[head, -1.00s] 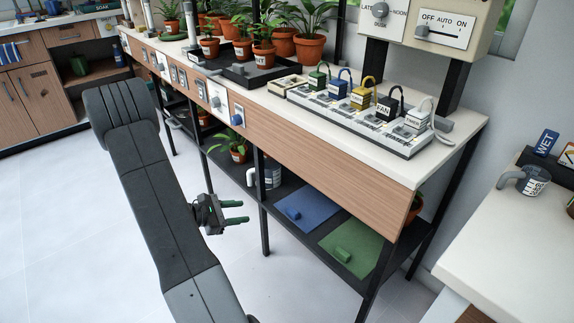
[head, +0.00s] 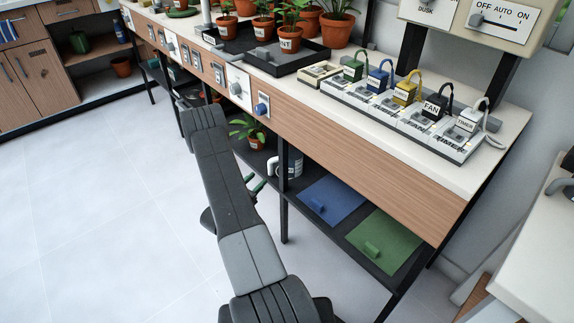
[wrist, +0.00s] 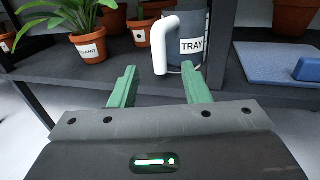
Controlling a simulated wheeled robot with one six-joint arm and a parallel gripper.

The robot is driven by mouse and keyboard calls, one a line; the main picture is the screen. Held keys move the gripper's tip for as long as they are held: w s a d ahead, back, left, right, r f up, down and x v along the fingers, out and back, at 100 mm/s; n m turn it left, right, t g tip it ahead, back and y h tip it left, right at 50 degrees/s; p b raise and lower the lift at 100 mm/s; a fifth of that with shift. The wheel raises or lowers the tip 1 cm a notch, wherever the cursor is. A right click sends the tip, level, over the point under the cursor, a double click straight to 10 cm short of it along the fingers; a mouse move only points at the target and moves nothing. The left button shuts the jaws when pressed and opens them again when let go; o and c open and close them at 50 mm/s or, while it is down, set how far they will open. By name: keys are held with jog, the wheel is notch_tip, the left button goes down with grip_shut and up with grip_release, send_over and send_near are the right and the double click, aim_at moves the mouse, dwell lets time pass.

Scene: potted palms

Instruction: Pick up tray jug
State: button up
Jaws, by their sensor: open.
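The tray jug (head: 294,164) stands on the lower shelf of the bench in the head view, partly behind a bench leg. In the wrist view the grey jug (wrist: 192,42) is upright, labelled TRAY, with its white handle (wrist: 160,42) on the left side. My gripper (wrist: 159,70) is open and empty, its two green fingers pointing toward the jug and its handle, apart from them. In the head view my gripper (head: 256,184) is mostly hidden behind my arm, beside the shelf's front edge.
A potted plant (wrist: 84,38) stands left of the jug on the dark shelf (wrist: 50,68). A blue mat (head: 332,199) and a green mat (head: 383,242) lie to the right. A bench leg (head: 284,190) rises at the shelf front. The floor in front is clear.

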aim_at(269, 168)
jog(key=b+x, duration=0.2)
jog(key=x, duration=0.7)
jog(key=shift+w, duration=0.25)
jog(key=shift+r, duration=0.1)
grip_shut()
